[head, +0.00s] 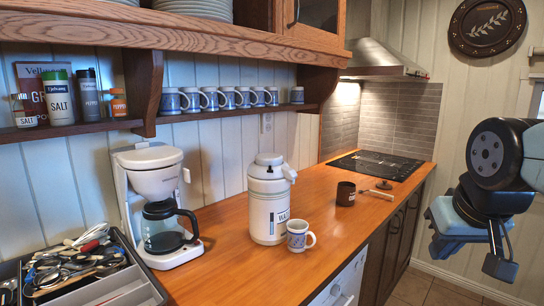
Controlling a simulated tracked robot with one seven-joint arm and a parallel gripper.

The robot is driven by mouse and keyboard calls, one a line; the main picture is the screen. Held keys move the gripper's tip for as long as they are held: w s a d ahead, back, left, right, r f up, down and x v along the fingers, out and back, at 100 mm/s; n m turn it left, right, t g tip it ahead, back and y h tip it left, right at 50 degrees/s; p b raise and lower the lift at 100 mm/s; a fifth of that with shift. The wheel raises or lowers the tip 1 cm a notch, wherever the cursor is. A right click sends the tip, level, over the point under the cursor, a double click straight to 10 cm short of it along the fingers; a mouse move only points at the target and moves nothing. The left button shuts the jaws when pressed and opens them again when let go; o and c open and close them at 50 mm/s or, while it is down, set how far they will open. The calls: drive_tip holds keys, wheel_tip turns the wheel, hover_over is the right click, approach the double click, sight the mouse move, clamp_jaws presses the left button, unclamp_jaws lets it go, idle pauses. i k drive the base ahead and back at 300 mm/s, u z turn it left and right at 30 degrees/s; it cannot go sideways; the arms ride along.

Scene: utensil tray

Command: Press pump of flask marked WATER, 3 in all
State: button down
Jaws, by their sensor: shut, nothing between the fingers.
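The pump flask (268,205) stands upright on the wooden counter, white with a grey band and a rounded pump lid (268,161) on top. Its spout points right. Only the first letters of the dark print on its right side show, seemingly "WA". My gripper (500,265) hangs at the right edge of the head view, to the right of the flask and well apart from it, in front of the counter's edge. It is shut and empty.
A patterned mug (299,236) stands close by the flask's front right. A white coffee maker (155,205) is to its left, with a utensil tray (120,287) at front left. A dark mug (346,194) stands farther back. A mug shelf (225,112) runs behind.

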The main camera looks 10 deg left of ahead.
sight(264, 159)
drive_tip(key=z, duration=0.7)
drive_tip(key=i, duration=0.15)
drive_tip(key=u, duration=2.9)
drive_tip(key=k, duration=0.9)
drive_tip(key=z, duration=1.05)
drive_tip(key=i, duration=0.35)
drive_tip(key=u, duration=0.05)
